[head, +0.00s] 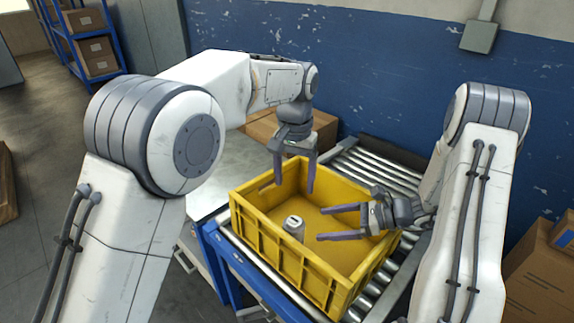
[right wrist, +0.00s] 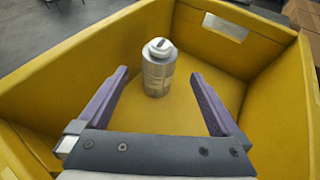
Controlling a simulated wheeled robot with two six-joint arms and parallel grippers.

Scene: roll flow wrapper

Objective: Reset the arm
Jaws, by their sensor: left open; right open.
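My left gripper (head: 294,178) is open and empty, pointing down over the back left part of a yellow crate. My right gripper (head: 328,222) is open and lies sideways over the crate's right side, its fingers pointing left. In the right wrist view my right gripper (right wrist: 160,90) has its fingers spread, with a silver can-like roll (right wrist: 158,72) beyond and between them, apart from both. The roll has a white top and stands upright on the crate floor; it also shows in the head view (head: 294,226).
The yellow crate (head: 265,245) has high walls and sits on a roller conveyor (head: 385,172). It also fills the right wrist view (right wrist: 75,62). Cardboard boxes (head: 262,126) lie behind the crate, near the blue wall (head: 380,65). More boxes (head: 540,262) stand at the right.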

